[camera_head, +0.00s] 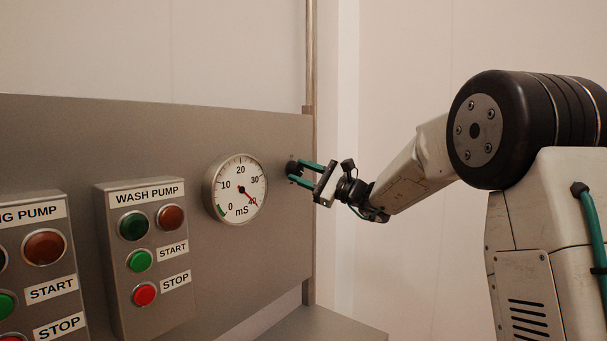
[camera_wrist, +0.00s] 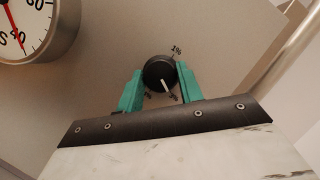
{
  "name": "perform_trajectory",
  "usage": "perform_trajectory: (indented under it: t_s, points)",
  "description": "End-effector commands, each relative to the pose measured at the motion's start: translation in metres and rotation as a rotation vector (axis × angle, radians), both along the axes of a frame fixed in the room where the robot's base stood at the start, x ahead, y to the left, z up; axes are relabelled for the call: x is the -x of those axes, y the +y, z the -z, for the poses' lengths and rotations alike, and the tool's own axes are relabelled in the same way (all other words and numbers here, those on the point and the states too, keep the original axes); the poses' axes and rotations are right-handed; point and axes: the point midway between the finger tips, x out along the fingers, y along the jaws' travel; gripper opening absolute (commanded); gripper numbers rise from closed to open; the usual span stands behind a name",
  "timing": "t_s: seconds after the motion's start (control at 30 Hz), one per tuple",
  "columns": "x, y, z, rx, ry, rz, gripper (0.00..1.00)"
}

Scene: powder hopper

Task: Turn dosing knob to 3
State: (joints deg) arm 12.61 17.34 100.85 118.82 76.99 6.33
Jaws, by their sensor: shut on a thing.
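The dosing knob (camera_wrist: 160,73) is a small round black knob with a white pointer line, on the grey panel. In the wrist view its line points down and slightly right. Dark scale marks show beside it, one at the upper right and others low down, too small to read surely. My gripper (camera_wrist: 161,80) has its two green fingers on either side of the knob, shut on it. In the head view the knob (camera_head: 292,168) is a dark shape at the panel's right edge, partly hidden by my gripper (camera_head: 298,172).
A round mS gauge (camera_head: 240,188) with a red needle near the top of its scale sits left of the knob. Further left are the WASH PUMP box (camera_head: 120,260) and another pump box (camera_head: 60,240) with buttons. A vertical pipe (camera_head: 310,60) stands close behind the knob.

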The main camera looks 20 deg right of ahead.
Motion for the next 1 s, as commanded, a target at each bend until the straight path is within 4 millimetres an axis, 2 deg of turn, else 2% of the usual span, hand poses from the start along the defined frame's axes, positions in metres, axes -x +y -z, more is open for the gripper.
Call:
perform_trajectory:
  t_s: [0.1,0.13,0.2,0.57,0.8,1.0]
  points:
    - [0.000,-0.001,0.000,0.000,0.001,0.002,0.14]
    - [0.000,-0.001,0.000,0.000,0.001,0.002,0.45]
    - [0.000,-0.001,0.000,0.000,0.000,0.001,0.58]
    - [0.004,-0.005,0.002,0.000,0.000,0.002,0.58]
    - [0.027,-0.036,0.015,0.000,0.002,0.004,0.58]
    - [0.042,-0.054,0.022,0.000,0.000,0.003,0.58]
